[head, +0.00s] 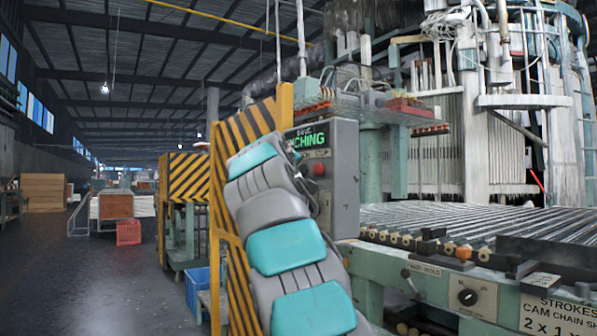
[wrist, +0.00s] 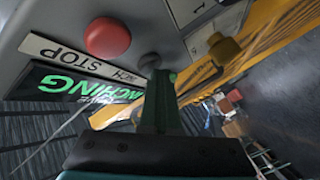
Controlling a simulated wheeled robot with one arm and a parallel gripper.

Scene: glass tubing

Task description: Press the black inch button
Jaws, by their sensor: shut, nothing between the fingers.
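The black inch button (wrist: 149,61) shows in the wrist view on a grey control panel, beside a round red button (wrist: 107,37). My gripper (wrist: 158,78) is shut and empty, its fingertips right at the black button and overlapping its lower edge. I cannot tell whether they touch it or how far it is pushed in. A label strip (wrist: 62,53) reads STOP and, partly hidden, INCH. A display (wrist: 62,86) is lit green with letters ending in "NCHING". In the head view the panel (head: 345,170) stands behind my arm, which hides the black button and my gripper.
A yellow-and-black striped guard (head: 222,250) stands close left of the panel. A dark knob (wrist: 222,48) sits near my fingers in the wrist view. A roller conveyor (head: 440,222) runs to the right. Open floor (head: 90,270) lies to the left.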

